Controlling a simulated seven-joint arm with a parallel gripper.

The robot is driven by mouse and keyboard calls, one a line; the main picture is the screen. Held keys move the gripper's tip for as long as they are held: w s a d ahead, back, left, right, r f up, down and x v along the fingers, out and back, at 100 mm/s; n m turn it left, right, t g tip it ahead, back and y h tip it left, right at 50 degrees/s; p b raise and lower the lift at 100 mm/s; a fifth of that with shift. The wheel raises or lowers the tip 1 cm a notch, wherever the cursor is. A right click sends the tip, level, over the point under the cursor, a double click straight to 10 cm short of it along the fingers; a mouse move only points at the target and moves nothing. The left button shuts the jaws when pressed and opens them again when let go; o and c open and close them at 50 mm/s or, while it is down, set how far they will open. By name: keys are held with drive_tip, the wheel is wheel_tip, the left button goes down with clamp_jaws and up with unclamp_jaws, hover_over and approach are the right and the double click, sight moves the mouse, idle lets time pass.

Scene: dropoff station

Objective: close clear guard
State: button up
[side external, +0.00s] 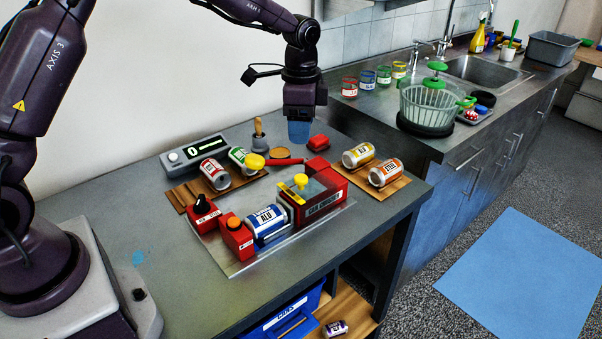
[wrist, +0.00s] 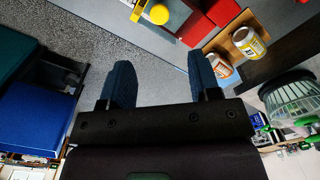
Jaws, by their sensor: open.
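The red can crusher (side external: 325,205) stands on a metal plate on the table. A clear guard (side external: 297,194) seems to sit at the crusher's left part, with a yellow knob (side external: 300,180) and a yellow strip on it; its exact edges are hard to see. A blue-and-white can (side external: 266,224) lies in the bed left of it, uncovered as far as I can tell. My gripper (side external: 299,140) hangs above and behind the crusher, fingers down, apart from everything. In the wrist view, my gripper (wrist: 160,75) is open and empty, and the yellow knob (wrist: 158,14) shows near the top edge.
Red button boxes (side external: 236,238) stand left of the can. Cans on a wooden board (side external: 393,189) lie to the right, others on the left board (side external: 184,196).

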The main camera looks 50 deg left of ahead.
sight(301, 177)
wheel_tip(301, 177, down, 12)
drive_tip(key=shift+r, duration=0.1)
idle(0.4)
clamp_jaws()
drive_tip(key=s, duration=1.2)
unclamp_jaws()
drive_tip(key=shift+w, duration=0.1)
wheel_tip(301, 177, up, 13)
